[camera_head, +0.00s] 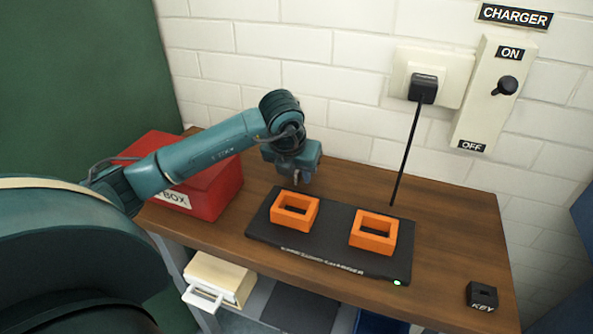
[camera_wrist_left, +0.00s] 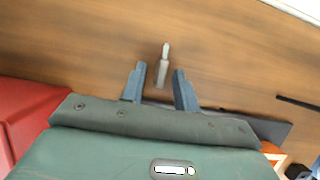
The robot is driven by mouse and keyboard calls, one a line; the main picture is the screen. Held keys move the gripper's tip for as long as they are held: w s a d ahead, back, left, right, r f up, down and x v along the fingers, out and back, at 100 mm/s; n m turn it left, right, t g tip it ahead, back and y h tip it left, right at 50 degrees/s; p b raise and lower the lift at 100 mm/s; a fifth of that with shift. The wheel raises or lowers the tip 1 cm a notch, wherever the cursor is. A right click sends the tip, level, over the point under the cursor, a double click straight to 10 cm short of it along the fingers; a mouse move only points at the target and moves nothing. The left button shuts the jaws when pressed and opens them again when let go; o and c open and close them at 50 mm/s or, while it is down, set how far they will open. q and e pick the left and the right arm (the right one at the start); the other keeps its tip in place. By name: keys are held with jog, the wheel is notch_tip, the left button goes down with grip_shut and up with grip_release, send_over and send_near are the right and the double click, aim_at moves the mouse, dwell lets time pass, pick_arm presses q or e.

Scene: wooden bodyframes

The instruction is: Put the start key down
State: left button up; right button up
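My left gripper (camera_head: 296,180) hangs over the table behind the black charging plate, left of its middle. In the left wrist view my left gripper (camera_wrist_left: 158,80) has its two blue fingers apart. A small slim grey metal piece, which looks like the start key (camera_wrist_left: 162,65), lies or stands between and just beyond the fingertips. A gap shows on each side of it, so the fingers do not grip it. I cannot tell whether it is upright. A black block labelled KEY (camera_head: 482,296), with a slot on top, sits at the table's front right. My right gripper is out of view.
The black plate (camera_head: 330,258) carries two orange frames (camera_head: 295,197) (camera_head: 388,243) and a green light. A red box (camera_head: 220,185) stands at the left behind my arm. A charger plug, cable and ON/OFF switch (camera_head: 505,86) are on the wall.

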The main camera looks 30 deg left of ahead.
pick_arm(q)
jog(key=shift+r, duration=0.4)
jog(key=v, duration=1.1)
jog(key=shift+s+r, duration=0.2)
jog(key=shift+s, duration=0.05)
jog(key=shift+d, duration=0.1)
